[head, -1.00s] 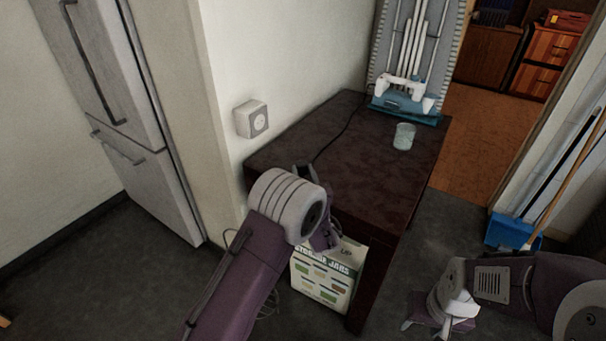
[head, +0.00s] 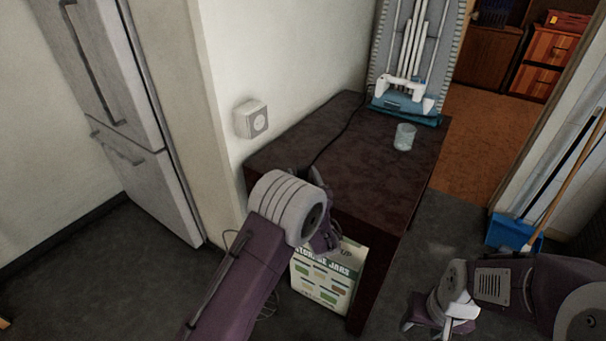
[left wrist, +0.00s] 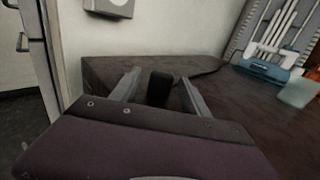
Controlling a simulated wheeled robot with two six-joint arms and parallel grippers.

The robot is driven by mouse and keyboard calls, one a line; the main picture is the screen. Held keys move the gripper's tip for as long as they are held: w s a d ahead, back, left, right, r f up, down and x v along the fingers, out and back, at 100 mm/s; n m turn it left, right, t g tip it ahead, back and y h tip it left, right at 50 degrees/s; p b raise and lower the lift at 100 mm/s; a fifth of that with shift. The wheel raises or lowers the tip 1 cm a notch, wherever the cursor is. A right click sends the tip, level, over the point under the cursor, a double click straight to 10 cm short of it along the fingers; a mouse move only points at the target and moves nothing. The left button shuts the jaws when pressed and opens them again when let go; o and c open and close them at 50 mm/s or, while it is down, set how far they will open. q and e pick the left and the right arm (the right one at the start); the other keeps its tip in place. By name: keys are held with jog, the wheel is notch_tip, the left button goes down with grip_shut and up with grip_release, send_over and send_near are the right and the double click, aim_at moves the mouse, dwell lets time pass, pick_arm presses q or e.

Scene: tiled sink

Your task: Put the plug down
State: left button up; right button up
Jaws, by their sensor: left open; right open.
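The black plug (left wrist: 158,88) shows in the left wrist view, between the two spread fingers of my left gripper (left wrist: 162,83), with gaps on both sides. It appears to rest on the dark table (head: 385,180), though its underside is hidden by the gripper. In the head view the plug is mostly hidden behind my left gripper (head: 306,176), which is open at the table's near left end. A dark cord (head: 340,135) runs across the table from the blue-and-white appliance (head: 405,95) towards the gripper. My right gripper (head: 425,318) is open, low at the bottom right, away from the table.
A wall socket (head: 251,119) is on the wall left of the table. A clear glass (head: 404,137) stands near the appliance. A storage-jar box (head: 325,280) is on the floor under the table. The table's middle is clear. A fridge (head: 125,110) stands at left.

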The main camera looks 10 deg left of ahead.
pick_arm(q)
jog(key=p+v, duration=0.1)
jog(key=v, duration=1.1)
jog(key=s+a+f+n+g+y, duration=0.2)
jog(key=s+a+n+g, duration=0.5)
jog(key=s+a, duration=0.15)
jog(key=s+a+f+n+g+y, duration=0.2)
jog(key=s+a+n+g, duration=0.5)
jog(key=a, duration=0.2)
jog(key=s+d+f+n+g+h, duration=0.45)
jog(key=s+n+h, duration=0.25)
jog(key=s+n, duration=0.25)
jog(key=w+d+n+t+h, duration=0.3)
jog(key=d+n, duration=0.3)
jog(key=n, duration=0.2)
jog(key=shift+w+d+r+h, duration=0.2)
jog(key=shift+w+r+h, duration=0.25)
jog(key=shift+h, duration=0.45)
pick_arm(e)
notch_tip(320, 180, up, 2)
jog(key=shift+r, duration=0.1)
pick_arm(q)
jog(key=shift+s+r, duration=0.1)
jog(key=shift+r, duration=0.05)
pick_arm(e)
jog(key=shift+r, duration=0.1)
